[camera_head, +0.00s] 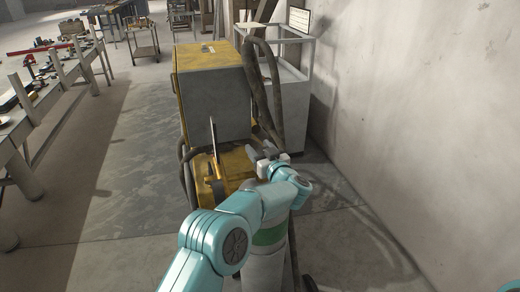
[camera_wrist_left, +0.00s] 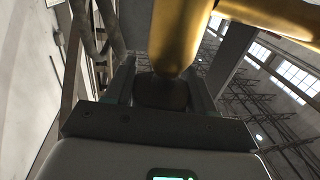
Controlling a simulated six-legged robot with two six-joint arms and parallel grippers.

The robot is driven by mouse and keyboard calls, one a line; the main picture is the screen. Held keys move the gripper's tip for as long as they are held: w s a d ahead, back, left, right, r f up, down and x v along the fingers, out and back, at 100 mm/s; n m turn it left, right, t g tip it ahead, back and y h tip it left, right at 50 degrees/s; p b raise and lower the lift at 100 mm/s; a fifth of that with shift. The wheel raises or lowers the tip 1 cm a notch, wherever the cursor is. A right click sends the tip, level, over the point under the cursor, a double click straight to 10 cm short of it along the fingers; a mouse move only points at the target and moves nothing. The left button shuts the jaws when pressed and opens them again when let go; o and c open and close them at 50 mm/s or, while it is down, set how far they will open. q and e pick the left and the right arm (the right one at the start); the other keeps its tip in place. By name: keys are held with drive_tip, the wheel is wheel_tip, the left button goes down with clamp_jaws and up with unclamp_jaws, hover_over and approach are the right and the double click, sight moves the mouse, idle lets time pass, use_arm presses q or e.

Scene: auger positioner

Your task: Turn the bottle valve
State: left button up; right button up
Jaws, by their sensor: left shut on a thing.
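The bottle (camera_head: 266,262), pale grey with a green band, stands upright at the lower middle of the head view, partly behind my left arm. My left gripper (camera_head: 262,156) is at its top, and the arm hides the valve there. In the left wrist view, the brass valve body (camera_wrist_left: 180,35) fills the upper middle. A dark valve knob (camera_wrist_left: 160,92) sits at its end, between the two fingers of my left gripper (camera_wrist_left: 162,95). The gripper is shut on this knob. My right gripper is not in view.
A yellow and grey machine (camera_head: 212,95) stands just beyond the bottle, with a dark hose (camera_head: 262,85) beside it. A white cabinet (camera_head: 290,100) is behind. A bare wall (camera_head: 430,110) closes the right side. A workbench (camera_head: 60,90) with tools runs along the left; the floor between is clear.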

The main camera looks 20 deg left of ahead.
use_arm(q)
drive_tip(key=shift+r, duration=0.15)
drive_tip(key=o, duration=1)
drive_tip(key=shift+s+d+f, duration=0.2)
drive_tip(key=shift+s+d, duration=0.1)
drive_tip(key=shift+d, duration=0.05)
drive_tip(key=b+v, duration=0.4)
drive_tip(key=v, duration=1.1)
drive_tip(key=shift+s+r, duration=0.1)
drive_tip(key=shift+s+d, duration=0.1)
drive_tip(key=shift+d, duration=0.1)
